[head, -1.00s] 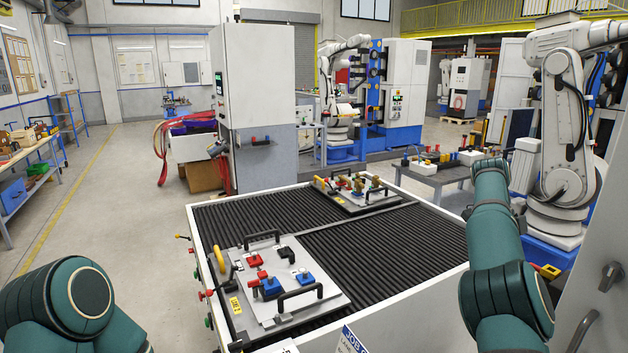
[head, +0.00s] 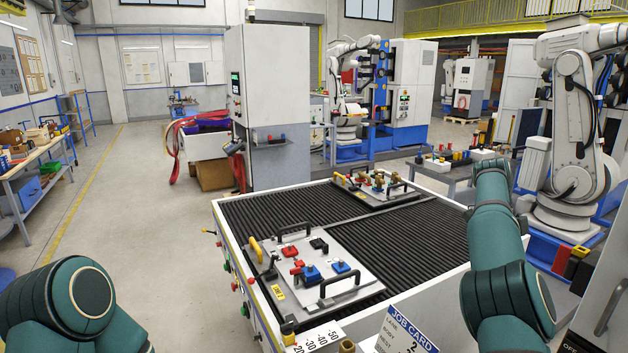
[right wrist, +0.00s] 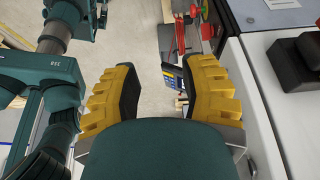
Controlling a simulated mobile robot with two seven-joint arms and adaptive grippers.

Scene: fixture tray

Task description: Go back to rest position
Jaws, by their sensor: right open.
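My right gripper (right wrist: 160,85) shows in the right wrist view with its yellow, dark-padded fingers spread apart. Nothing is between the pads; the floor and some blurred red and yellow items show past them. My right arm (head: 495,235) reaches up at the right of the head view, its gripper not visible there. Of my left arm only a green joint (head: 75,305) shows at the lower left; the left gripper is out of view. The near fixture tray (head: 365,272) lies on the black ribbed conveyor (head: 420,235) with red, blue and black blocks on it.
A second fixture tray (head: 398,200) with several parts sits at the conveyor's far end. A job card (head: 408,330) stands at the front edge. A white robot arm (head: 575,130) stands at the right, a grey cabinet (head: 270,110) behind. The floor at left is open.

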